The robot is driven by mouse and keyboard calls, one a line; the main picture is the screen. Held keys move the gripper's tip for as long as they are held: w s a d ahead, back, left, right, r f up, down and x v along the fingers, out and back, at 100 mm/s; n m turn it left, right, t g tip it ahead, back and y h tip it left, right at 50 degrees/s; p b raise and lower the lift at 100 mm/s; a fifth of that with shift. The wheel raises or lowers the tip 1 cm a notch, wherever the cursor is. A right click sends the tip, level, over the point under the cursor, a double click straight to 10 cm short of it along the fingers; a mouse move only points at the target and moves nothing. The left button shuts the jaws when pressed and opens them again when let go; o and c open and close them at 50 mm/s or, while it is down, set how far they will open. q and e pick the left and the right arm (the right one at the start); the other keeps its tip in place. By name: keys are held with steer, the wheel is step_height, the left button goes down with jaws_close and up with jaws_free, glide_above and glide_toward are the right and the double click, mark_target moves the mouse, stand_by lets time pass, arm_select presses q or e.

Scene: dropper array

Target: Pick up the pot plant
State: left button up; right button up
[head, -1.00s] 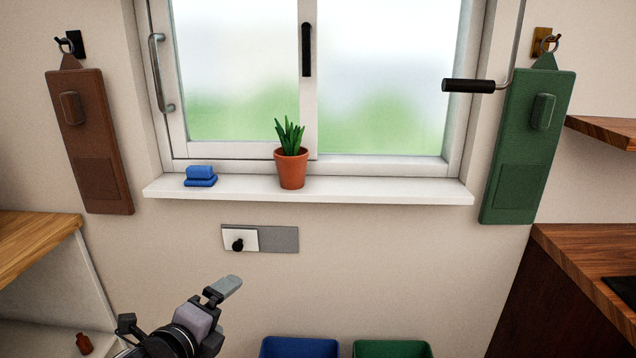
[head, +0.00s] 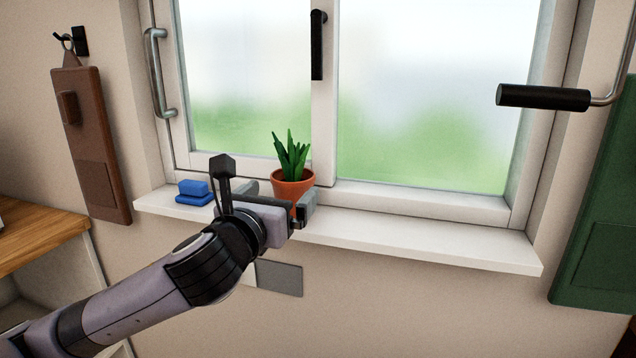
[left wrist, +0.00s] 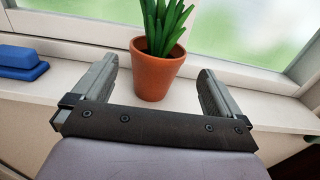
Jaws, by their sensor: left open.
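The pot plant (head: 292,185) is a terracotta pot with green spiky leaves, upright on the white windowsill. It also shows in the left wrist view (left wrist: 156,72), just beyond the fingers and roughly centred between them. My left gripper (head: 280,195) is open and empty at the front of the pot, with one finger towards each side. In the left wrist view the gap of the left gripper (left wrist: 152,88) faces the pot. In the head view the gripper hides the pot's lower part. My right gripper is not in view.
A blue sponge-like block (head: 194,192) sits on the windowsill (head: 420,238) left of the pot. The window is close behind. A black-handled crank (head: 543,97) hangs at the upper right. The sill right of the pot is clear.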

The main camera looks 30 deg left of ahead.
mark_target(289, 180)
arm_select(q)
steer(key=shift+w+a+r, duration=0.15)
steer(key=shift+w, duration=0.3)
steer(key=shift+x, duration=3.05)
steer(key=shift+a+r, duration=0.1)
steer(key=shift+a, duration=0.05)
steer(key=c, duration=1)
